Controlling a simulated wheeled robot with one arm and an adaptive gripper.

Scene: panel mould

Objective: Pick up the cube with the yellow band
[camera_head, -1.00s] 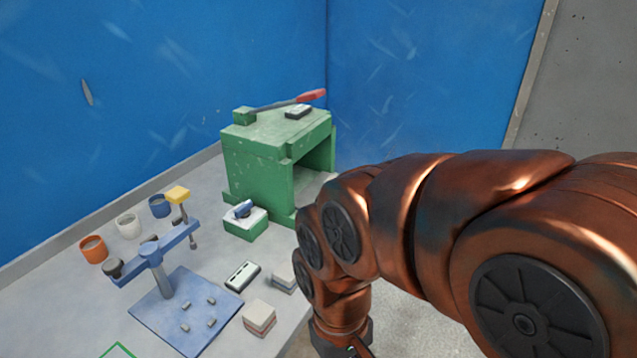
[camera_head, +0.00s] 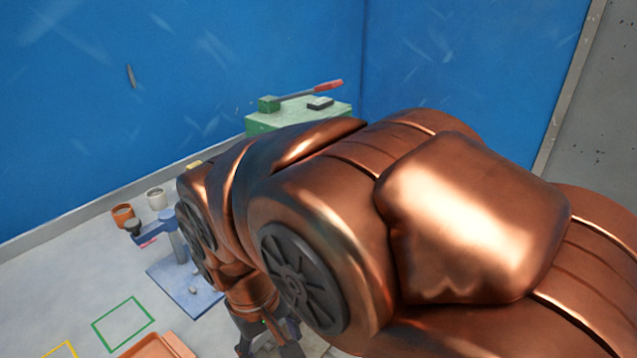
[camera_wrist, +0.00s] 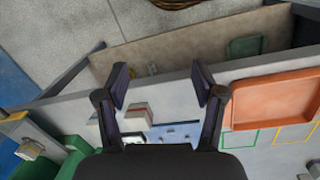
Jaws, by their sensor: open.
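I cannot make out a cube with a yellow band in any view now. My gripper (camera_wrist: 160,82) is open and empty, apart from the block. In the head view my arm hides most of the table's right side, and only a dark part of the gripper (camera_head: 270,338) shows at the bottom. A blue stand (camera_head: 186,285) is partly hidden behind the arm.
An orange tray (camera_wrist: 275,100) lies on the table, near green (camera_head: 123,323) and yellow (camera_head: 62,350) outlines. An orange cup (camera_head: 122,216) and a white cup (camera_head: 157,199) stand at the back. A lower shelf (camera_wrist: 190,45) lies beyond the table edge.

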